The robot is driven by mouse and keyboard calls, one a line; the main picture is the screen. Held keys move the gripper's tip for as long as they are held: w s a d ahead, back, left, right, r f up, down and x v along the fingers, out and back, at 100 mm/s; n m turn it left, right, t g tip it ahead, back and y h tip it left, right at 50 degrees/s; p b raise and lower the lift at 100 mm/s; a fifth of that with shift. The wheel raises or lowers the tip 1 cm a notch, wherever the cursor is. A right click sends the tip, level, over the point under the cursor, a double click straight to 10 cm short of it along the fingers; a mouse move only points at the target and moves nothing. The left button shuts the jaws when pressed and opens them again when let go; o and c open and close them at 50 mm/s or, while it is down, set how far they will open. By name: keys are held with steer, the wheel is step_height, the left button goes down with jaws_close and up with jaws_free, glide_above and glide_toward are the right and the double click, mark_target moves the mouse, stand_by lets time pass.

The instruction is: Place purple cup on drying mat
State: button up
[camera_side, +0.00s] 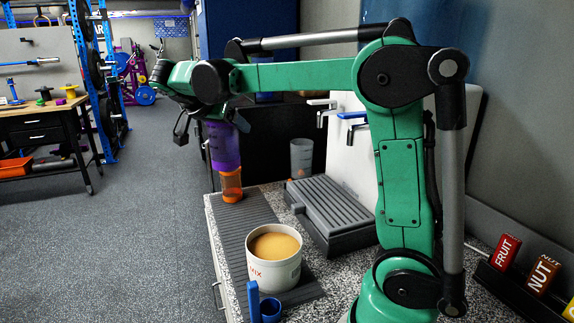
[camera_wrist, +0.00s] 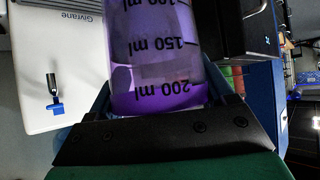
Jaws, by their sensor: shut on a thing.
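The purple cup (camera_side: 224,147) is see-through, with ml markings. It hangs upright below my gripper (camera_side: 212,118), at the far end of the ribbed grey drying mat (camera_side: 243,226). In the wrist view my gripper (camera_wrist: 165,108) is shut around the purple cup (camera_wrist: 155,55), near its 200 ml mark. An orange cup (camera_side: 231,187) stands on the far part of the mat, directly below the purple cup in the side view. The purple cup's bottom overlaps the orange cup's top there; I cannot tell whether they touch.

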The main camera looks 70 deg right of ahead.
step_height(320, 180, down, 19)
steer(key=shift+f, duration=0.1)
stand_by(0.3)
steer(key=o, duration=1.5)
steer(key=shift+f, duration=0.1)
steer(key=shift+a+r, duration=0.2)
steer(key=shift+r, duration=0.1)
steer(key=v, duration=1.1)
steer(key=s+a+n+t+y, duration=0.2)
steer(key=s+n+y, duration=0.1)
steer(key=n, duration=0.3)
steer(key=s+a+n+t+y, duration=0.2)
steer(key=a+n+t+y, duration=0.1)
steer(key=n, duration=0.3)
steer(key=s+a+n+t+y, duration=0.2)
steer(key=s+n+y, duration=0.1)
steer(key=n, duration=0.3)
steer(key=shift+s+a+r+y, duration=0.2)
steer(key=shift+s+r+y, duration=0.2)
steer(key=shift+y, duration=0.4)
